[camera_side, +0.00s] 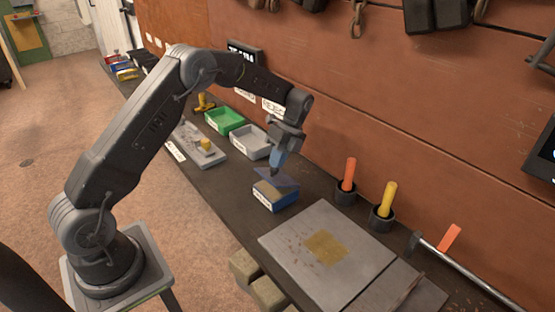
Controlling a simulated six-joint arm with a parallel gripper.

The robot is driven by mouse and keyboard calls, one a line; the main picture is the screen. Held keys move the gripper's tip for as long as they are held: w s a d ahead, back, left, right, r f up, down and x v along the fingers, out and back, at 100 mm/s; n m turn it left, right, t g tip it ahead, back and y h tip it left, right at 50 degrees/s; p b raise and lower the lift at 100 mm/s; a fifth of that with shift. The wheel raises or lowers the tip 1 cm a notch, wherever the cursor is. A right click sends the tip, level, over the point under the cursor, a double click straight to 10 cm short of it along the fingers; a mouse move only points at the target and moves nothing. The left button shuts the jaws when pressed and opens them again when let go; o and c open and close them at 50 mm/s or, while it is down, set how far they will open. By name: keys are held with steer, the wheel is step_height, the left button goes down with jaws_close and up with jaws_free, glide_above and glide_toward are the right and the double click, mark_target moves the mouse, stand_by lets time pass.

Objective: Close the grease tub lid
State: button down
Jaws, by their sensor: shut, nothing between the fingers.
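The grease tub (275,199) is a small blue box with a white label and a tan fill, standing on the dark bench. Its lid (281,178) looks like a thin, see-through bluish panel, tilted up over the tub, with the tan contents showing below. My gripper (274,172) points down at the lid, with its fingertips at or very close to the panel. The fingers are shut and hold nothing. Whether they touch the lid cannot be told from this side.
A green bin (224,121) and a grey bin (250,143) stand behind the tub to the left. A metal plate (290,240) lies in front. Orange (348,174) and yellow (388,199) handled tools stand in dark cups to the right.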

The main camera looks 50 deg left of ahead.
mark_target(266, 176)
steer(key=shift+s, duration=0.1)
steer(key=shift+s+f+t, duration=0.3)
steer(key=shift+s+t, duration=0.3)
steer(key=shift+t, duration=0.2)
steer(key=s+f+t, duration=0.1)
steer(key=t, duration=0.1)
steer(key=shift+s+f+t, duration=0.3)
steer(key=shift+s, duration=0.05)
steer(key=shift+s+f, duration=0.35)
steer(key=shift+f, duration=0.2)
step_height(266, 176, up, 10)
steer(key=s+d+r+n+t, duration=0.3)
steer(key=s+d+r+n, duration=0.45)
steer(key=s+r, duration=0.3)
steer(key=s+d+r+n+t, duration=0.2)
steer(key=s+d+n+t, duration=0.1)
steer(key=s+n, duration=0.7)
steer(key=shift+s+d+r+t, duration=0.2)
steer(key=shift+s+r+t, duration=0.2)
steer(key=shift+s, duration=0.5)
